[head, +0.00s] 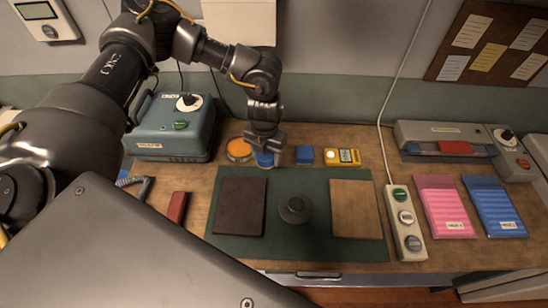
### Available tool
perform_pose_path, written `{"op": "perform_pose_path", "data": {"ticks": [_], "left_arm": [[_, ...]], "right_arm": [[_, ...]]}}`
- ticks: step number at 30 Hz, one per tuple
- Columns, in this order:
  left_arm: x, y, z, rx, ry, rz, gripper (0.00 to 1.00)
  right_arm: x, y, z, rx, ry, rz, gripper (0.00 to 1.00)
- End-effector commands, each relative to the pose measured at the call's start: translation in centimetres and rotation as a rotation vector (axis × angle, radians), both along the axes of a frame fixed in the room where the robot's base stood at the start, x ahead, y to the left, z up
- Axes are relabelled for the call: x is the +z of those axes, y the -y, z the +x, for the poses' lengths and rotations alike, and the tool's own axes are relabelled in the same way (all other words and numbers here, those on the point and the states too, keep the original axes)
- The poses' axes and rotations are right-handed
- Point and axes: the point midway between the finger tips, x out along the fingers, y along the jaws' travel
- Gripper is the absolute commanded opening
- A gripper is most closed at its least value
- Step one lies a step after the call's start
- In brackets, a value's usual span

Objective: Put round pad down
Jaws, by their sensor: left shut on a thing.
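My left gripper (265,146) points down at the back edge of the dark green mat (310,248). It is shut on a small blue round pad (265,159), mostly hidden by the fingers. I cannot tell whether the pad touches the surface below. An orange round pad (238,149) lies just left of the gripper, and a small blue block (304,154) lies to its right. My right gripper is not in view.
On the mat are a dark brown pad (239,207), a black round knob-like object (295,208) and a tan board (356,209). A yellow device (348,157), a teal machine (172,126), a button strip (405,222), and pink (446,207) and blue (494,207) pads surround it.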

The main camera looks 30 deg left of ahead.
Motion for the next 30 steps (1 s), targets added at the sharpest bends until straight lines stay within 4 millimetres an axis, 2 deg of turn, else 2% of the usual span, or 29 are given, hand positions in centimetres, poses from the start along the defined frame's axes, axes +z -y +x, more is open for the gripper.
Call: {"op": "perform_pose_path", "data": {"ticks": [1,6,12,16,24,30], "left_arm": [[-1.9,-0.4,1.5,0.004,0.007,0.002,0.37],[-3.9,-1.5,5.8,0.003,0.006,0.002,0.37],[-6.8,-2.1,8.0,-0.001,0.003,0.001,0.37],[-7.5,-2.3,8.9,-0.002,0.002,0.000,0.37],[-7.6,-2.4,9.2,-0.002,0.000,0.000,0.37],[-9.9,-2.6,10.0,-0.003,0.000,0.000,0.37]], "right_arm": [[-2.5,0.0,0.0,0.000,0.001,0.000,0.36],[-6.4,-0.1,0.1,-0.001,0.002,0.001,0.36],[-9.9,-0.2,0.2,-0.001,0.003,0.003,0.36],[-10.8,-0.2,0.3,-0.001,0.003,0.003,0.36],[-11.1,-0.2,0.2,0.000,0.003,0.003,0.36],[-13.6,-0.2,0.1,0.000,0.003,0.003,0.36]]}}
